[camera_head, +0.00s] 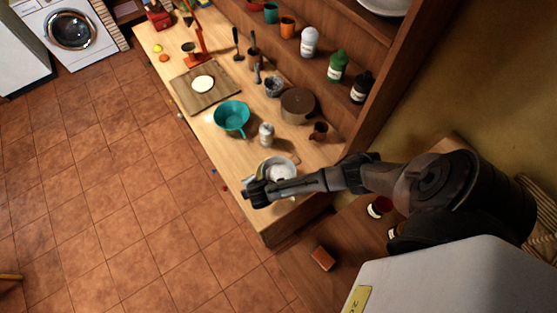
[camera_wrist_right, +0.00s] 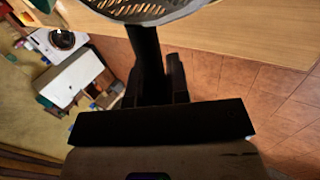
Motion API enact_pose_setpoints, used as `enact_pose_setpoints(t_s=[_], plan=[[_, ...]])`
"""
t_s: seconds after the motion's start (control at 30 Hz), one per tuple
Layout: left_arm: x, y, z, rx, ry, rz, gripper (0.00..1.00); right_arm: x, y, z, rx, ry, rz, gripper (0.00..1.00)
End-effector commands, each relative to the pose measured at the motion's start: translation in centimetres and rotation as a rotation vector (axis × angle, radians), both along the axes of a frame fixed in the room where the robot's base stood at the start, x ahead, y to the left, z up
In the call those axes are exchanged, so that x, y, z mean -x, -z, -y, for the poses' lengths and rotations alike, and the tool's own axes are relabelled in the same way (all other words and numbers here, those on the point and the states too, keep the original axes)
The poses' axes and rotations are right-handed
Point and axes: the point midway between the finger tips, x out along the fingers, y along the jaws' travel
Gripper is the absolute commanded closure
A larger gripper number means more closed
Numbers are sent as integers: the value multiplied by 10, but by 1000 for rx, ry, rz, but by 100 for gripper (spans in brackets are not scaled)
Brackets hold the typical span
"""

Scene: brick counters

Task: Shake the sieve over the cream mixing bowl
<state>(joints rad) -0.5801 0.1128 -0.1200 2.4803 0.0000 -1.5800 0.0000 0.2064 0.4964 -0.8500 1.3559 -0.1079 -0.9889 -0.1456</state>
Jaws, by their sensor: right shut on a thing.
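My right gripper (camera_head: 258,193) reaches over the near end of the wooden counter and is shut on the dark handle of the sieve. In the right wrist view my right gripper (camera_wrist_right: 158,88) shows with the handle between its fingers. The sieve's round rim and mesh (camera_wrist_right: 145,9) are cut off at the top of that view. My left gripper is not in view.
A wooden board (camera_head: 187,97) with pale dough lies beyond. A shelf with bottles runs along the counter's right side.

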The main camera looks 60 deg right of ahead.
Motion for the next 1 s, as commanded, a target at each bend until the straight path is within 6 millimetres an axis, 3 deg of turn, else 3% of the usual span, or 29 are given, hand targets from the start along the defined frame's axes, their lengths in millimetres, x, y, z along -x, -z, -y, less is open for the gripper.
enact_pose_setpoints(t_s=[0.23, 0.57, 0.87, 1.0], plan=[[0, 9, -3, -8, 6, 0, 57, -24, 1, 10, 1, 1, 3, 100], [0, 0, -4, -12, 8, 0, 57, 0, -1, 0, 0, -1, 1, 100], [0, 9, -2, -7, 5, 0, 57, -24, 1, 10, 1, 1, 3, 100], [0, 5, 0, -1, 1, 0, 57, -17, -1, 7, 0, -1, 0, 100]])
